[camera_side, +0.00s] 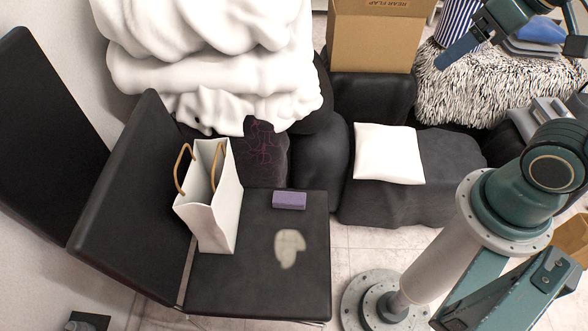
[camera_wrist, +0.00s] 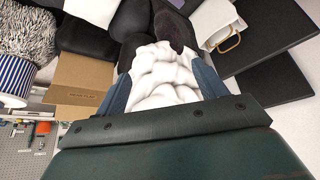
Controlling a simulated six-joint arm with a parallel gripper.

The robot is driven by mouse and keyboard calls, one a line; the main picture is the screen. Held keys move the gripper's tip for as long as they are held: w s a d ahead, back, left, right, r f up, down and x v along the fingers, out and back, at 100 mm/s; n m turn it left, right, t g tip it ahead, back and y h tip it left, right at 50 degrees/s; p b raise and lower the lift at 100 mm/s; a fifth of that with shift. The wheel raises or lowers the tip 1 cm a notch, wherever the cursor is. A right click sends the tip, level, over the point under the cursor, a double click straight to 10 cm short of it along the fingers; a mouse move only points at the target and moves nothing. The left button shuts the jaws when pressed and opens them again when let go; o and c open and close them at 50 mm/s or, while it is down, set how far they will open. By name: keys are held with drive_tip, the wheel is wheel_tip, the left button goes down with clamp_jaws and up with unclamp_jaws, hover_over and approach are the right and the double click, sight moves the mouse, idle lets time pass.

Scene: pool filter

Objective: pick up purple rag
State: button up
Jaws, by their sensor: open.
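The purple rag (camera_side: 289,200) looks like a small, flat folded block. It lies on the black chair's seat (camera_side: 255,290), to the right of a white paper bag and above a pale patch in the side view. My gripper (camera_side: 462,48) is at the upper right of the side view, high up and well apart from the rag. In the wrist view my gripper (camera_wrist: 162,72) shows two blue fingers spread wide, with nothing between them but the distant white bedding.
The white paper bag (camera_side: 212,200) with tan handles stands beside the rag. White bedding (camera_side: 210,60) is piled behind the chair. A cardboard box (camera_side: 375,40), a white cushion (camera_side: 389,153) and a shaggy cover (camera_side: 490,90) lie farther right. The space above the rag is clear.

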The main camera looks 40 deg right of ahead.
drive_tip(key=w+f+n, duration=0.2)
drive_tip(key=w, duration=0.6)
drive_tip(key=n+g+y, duration=0.2)
drive_tip(key=n+y, duration=0.1)
drive_tip(key=n, duration=0.3)
hover_over(291, 197)
drive_tip(key=s+d, duration=0.4)
wheel_tip(291, 197, down, 49)
drive_tip(key=shift+a+f, duration=0.15)
drive_tip(key=shift+a, duration=0.05)
drive_tip(key=shift+f, duration=0.1)
drive_tip(key=shift+x, duration=4.2)
